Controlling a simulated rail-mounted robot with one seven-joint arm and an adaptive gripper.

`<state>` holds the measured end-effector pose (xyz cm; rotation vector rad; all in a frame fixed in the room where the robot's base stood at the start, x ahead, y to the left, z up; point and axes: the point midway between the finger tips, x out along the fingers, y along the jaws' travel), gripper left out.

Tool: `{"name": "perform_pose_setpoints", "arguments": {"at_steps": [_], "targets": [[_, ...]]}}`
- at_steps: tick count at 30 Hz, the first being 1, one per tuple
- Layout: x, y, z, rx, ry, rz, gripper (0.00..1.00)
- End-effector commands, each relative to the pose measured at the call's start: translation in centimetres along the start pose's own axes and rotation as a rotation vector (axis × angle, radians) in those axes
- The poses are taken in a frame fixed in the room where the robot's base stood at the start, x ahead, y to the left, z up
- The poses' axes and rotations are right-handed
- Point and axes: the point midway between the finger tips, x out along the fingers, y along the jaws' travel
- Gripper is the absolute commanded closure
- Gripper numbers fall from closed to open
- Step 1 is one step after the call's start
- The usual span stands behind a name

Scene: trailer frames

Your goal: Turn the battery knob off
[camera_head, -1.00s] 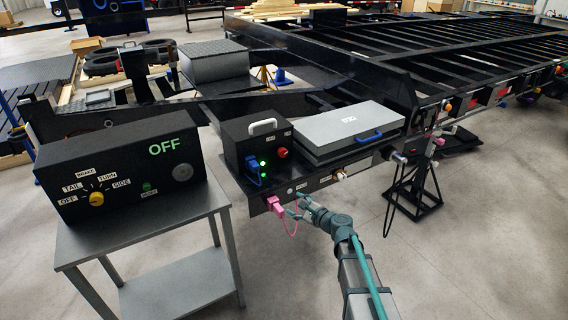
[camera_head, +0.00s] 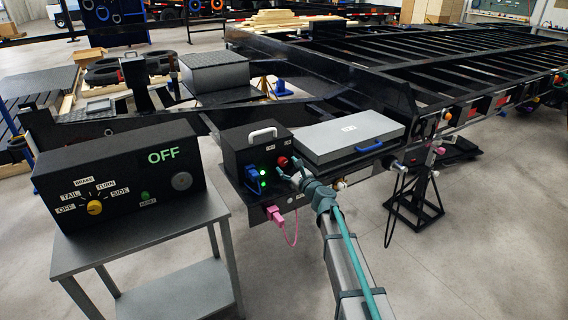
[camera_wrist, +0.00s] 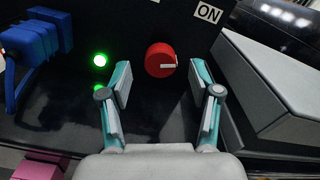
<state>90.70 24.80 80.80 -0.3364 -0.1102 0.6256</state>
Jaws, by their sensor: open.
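The red battery knob (camera_wrist: 161,61) is on the front of a black box (camera_head: 256,147). In the wrist view its white pointer mark lies level and points right, below and left of an "ON" label (camera_wrist: 208,13). The knob also shows in the head view (camera_head: 283,161), just beyond my gripper's fingertips. My gripper (camera_wrist: 160,83) is open and empty. Its two teal fingers stand on either side of the knob's lower part in the wrist view, with the knob between and ahead of them. I cannot tell whether they touch it.
A green light (camera_wrist: 100,60) and a blue plug (camera_wrist: 33,45) sit left of the knob. A grey lidded case (camera_head: 347,137) stands close on the right. A pink connector (camera_head: 274,214) with a cable hangs below. A control box (camera_head: 120,175) reads "OFF" on the table at left.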

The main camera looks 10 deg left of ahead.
Motion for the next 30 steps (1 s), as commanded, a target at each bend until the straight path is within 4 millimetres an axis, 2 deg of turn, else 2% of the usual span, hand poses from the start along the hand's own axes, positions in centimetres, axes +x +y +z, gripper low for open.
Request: {"name": "perform_pose_setpoints", "arguments": {"at_steps": [1,6,17,27,30], "targets": [[1.2,-0.1,0.0,0.0,0.0,0.0,0.37],[2.9,-0.1,0.0,-0.001,0.0,0.0,0.37],[3.3,0.0,0.0,-0.001,0.0,0.0,0.39],[3.3,0.0,0.0,-0.001,0.0,0.0,0.96],[3.3,0.0,0.0,-0.002,0.0,0.0,0.97]]}}
